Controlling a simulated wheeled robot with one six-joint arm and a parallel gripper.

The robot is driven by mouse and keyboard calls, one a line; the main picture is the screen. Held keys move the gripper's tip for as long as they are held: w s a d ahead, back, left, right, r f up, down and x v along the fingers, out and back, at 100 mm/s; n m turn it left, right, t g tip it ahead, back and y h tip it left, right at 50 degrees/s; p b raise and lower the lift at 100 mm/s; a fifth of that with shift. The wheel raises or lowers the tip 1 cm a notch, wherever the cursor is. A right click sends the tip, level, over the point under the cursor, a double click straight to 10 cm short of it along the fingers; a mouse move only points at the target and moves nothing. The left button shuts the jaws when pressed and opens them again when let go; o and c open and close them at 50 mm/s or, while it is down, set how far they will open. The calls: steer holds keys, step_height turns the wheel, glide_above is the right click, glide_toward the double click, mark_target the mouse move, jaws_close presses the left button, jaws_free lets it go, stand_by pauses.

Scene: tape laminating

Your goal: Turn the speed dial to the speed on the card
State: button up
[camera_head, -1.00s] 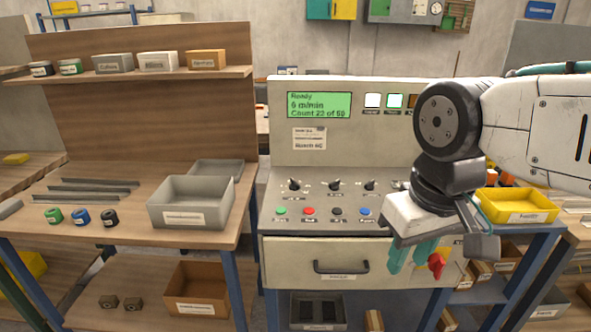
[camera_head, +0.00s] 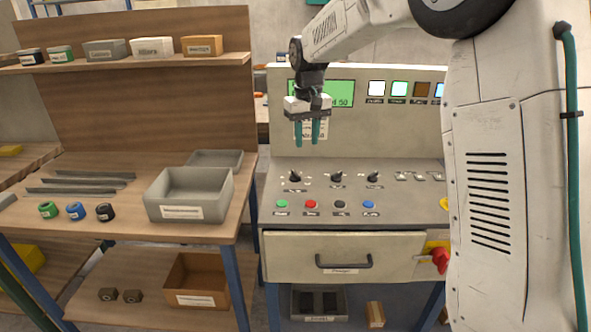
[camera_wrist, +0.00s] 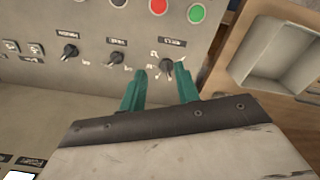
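The sloped grey control panel carries three black dials in a row: a left dial (camera_head: 295,177), a middle dial (camera_head: 336,177) and a right dial (camera_head: 375,176). Their labels are too small to read surely. The wrist view shows them upside down, with the left dial (camera_wrist: 167,66) just beyond my fingertips, the middle dial (camera_wrist: 116,58) and the right dial (camera_wrist: 70,51) farther left. My gripper (camera_head: 308,142) is open and empty, fingers pointing down above the left dial, apart from it. It partly hides the green display (camera_head: 340,93) and the white card (camera_head: 308,130) below it.
Green (camera_head: 281,204), red (camera_head: 311,204), black and blue buttons sit in front of the dials. A grey bin (camera_head: 188,194) stands on the wooden bench at left. A drawer (camera_head: 343,258) is below the panel.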

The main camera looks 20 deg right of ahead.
glide_above(295, 173)
step_height(295, 173, down, 6)
steer(key=shift+s+d+f, duration=0.1)
steer(key=shift+f, duration=0.15)
step_height(295, 173, down, 8)
steer(key=shift+r, duration=0.1)
jaws_close()
